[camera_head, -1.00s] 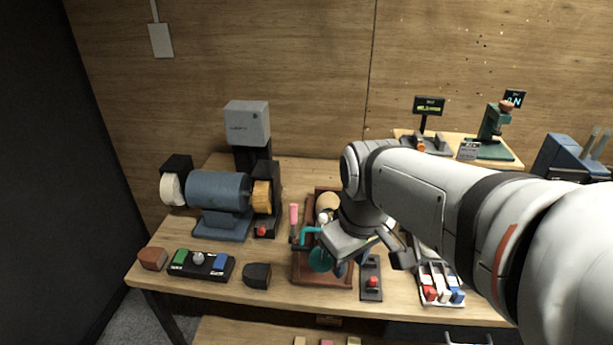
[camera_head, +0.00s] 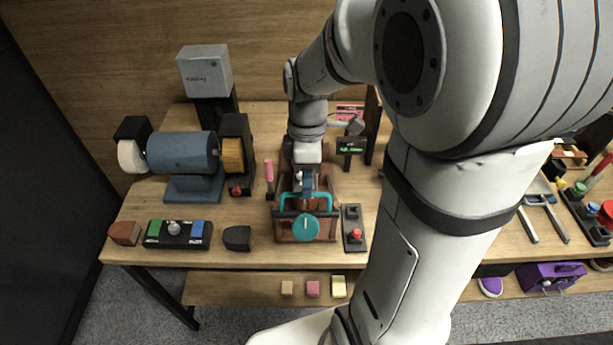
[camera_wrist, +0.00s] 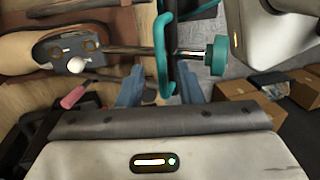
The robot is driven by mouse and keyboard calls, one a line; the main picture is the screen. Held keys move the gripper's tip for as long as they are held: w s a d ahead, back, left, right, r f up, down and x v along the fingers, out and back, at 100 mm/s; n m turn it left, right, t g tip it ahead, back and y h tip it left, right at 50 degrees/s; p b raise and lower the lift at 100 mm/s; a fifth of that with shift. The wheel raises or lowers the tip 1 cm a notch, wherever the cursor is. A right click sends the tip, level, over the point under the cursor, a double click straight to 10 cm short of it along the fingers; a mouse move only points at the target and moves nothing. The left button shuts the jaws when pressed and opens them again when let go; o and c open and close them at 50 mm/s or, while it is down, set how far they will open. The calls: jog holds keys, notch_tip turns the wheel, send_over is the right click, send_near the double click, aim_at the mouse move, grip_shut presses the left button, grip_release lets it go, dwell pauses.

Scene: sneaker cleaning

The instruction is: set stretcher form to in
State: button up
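The shoe stretcher stands on a brown wooden base (camera_head: 327,236) on the table. It has a teal bar handle (camera_head: 328,197) and a round teal knob (camera_head: 306,228) at its front. In the wrist view a steel rod (camera_wrist: 125,50) joins the knob (camera_wrist: 217,55) to a grey fitting (camera_wrist: 68,52) at the tan form (camera_wrist: 22,50). My gripper (camera_head: 308,190) points down over the stretcher. Its blue fingers (camera_wrist: 160,90) are apart, one on each side of the teal handle (camera_wrist: 162,60). A gap shows on both sides, and contact is not clear.
A pink-handled lever (camera_head: 268,172) stands left of the stretcher, and a red-button box (camera_head: 354,230) stands close on its right. A blue grinder (camera_head: 183,153) and a button panel (camera_head: 178,234) are further left. Small blocks (camera_head: 313,289) lie on the lower shelf.

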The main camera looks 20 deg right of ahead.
jog(key=shift+s+f, duration=0.2)
jog(key=shift+f, duration=0.45)
grip_shut()
